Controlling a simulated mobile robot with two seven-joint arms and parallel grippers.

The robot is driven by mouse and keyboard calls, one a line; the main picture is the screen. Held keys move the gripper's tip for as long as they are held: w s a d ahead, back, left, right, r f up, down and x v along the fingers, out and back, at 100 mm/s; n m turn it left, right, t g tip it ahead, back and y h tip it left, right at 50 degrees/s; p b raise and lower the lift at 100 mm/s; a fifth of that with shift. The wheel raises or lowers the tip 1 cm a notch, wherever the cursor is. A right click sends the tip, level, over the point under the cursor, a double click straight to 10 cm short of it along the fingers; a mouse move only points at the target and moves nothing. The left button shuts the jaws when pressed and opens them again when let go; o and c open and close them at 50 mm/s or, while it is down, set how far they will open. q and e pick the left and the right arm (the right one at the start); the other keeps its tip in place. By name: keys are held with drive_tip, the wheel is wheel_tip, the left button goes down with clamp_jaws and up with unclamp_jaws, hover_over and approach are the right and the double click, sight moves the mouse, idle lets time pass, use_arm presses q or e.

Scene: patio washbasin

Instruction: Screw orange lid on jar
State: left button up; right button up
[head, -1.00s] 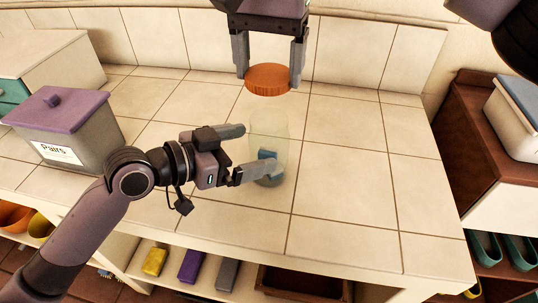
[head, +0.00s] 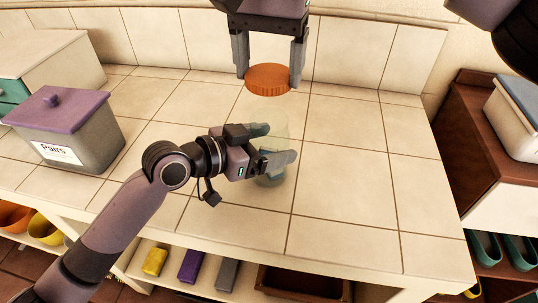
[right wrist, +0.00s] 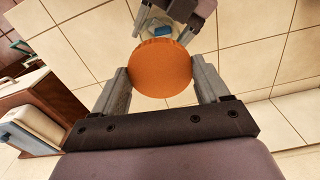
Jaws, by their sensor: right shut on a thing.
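The orange lid (head: 268,80) is between the fingers of my right gripper (head: 270,76), which is shut on its sides. In the right wrist view the lid (right wrist: 160,68) is seen from above, with the fingers on either side. The clear jar (head: 267,112) stands upright on the tiled counter below the lid, with something blue inside at its bottom. The lid appears apart from the jar's rim. My left gripper (head: 270,144) has its fingers apart around the jar, one behind and one in front. Whether they touch the glass is hard to see.
A grey box with a purple lid (head: 62,100) stands on the counter (head: 345,175) at the left. The tiled backsplash (head: 345,50) rises behind my right gripper. The counter right of the jar is clear. A shelf underneath holds yellow, purple and grey blocks (head: 190,266).

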drive_tip(key=shift+f, duration=2.5)
drive_tip(key=shift+f, duration=0.15)
drive_tip(key=shift+f, duration=0.75)
drive_tip(key=shift+f, duration=0.55)
use_arm(q)
clamp_jaws()
use_arm(e)
drive_tip(key=m, duration=1.6)
drive_tip(key=shift+a, duration=0.1)
